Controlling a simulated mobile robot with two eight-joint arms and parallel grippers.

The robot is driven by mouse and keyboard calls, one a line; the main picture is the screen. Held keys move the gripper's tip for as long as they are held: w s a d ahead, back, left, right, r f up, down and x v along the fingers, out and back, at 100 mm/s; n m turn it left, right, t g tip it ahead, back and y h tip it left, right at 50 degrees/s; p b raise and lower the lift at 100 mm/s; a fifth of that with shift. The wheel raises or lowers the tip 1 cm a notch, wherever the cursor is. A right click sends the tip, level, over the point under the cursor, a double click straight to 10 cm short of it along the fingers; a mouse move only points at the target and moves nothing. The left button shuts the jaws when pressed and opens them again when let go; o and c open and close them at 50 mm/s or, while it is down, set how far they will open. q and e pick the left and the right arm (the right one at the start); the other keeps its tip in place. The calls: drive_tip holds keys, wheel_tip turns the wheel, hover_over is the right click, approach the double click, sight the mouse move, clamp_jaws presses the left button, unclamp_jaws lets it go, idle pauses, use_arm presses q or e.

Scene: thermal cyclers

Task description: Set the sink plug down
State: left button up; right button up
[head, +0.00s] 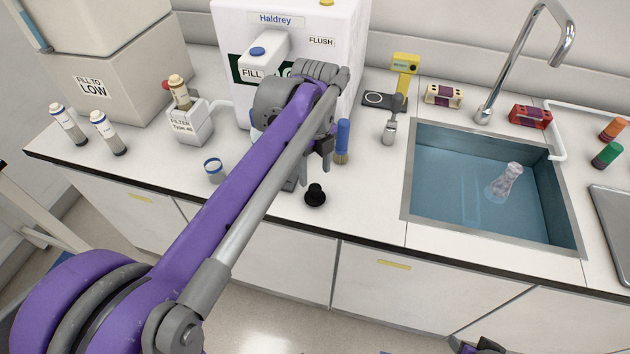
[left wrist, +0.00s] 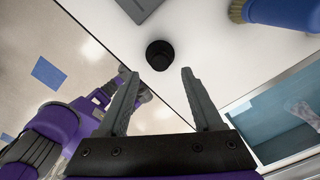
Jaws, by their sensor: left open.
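The sink plug (head: 315,195) is a small black stopper with a knob on top. It stands on the white counter near the front edge, left of the sink. It also shows in the left wrist view (left wrist: 159,54), just beyond the fingertips. My left gripper (left wrist: 157,74) is open and empty, its two fingers apart with the plug lying ahead of the gap. In the head view my left gripper (head: 308,170) is partly hidden by my arm, just behind the plug.
The sink (head: 440,200) holds water and a clear flask (head: 505,182). A blue-handled brush (head: 342,142) stands close to the right of my left gripper. A blue-rimmed cup (head: 214,170) is to the left. The Haldrey unit (head: 345,40) stands behind.

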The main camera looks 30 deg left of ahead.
sight(315, 188)
use_arm(q)
wheel_tip(315, 188, up, 5)
drive_tip(key=s+d+f+n+t, duration=0.2)
drive_tip(key=s+d+f+n, duration=0.1)
drive_tip(key=s+f+n, duration=0.5)
drive_tip(key=s+d+f+n+t, duration=0.3)
drive_tip(key=s+f+n, duration=0.5)
drive_tip(key=n, duration=0.6)
drive_tip(key=shift+d+f, duration=0.2)
drive_tip(key=shift+d, duration=0.2)
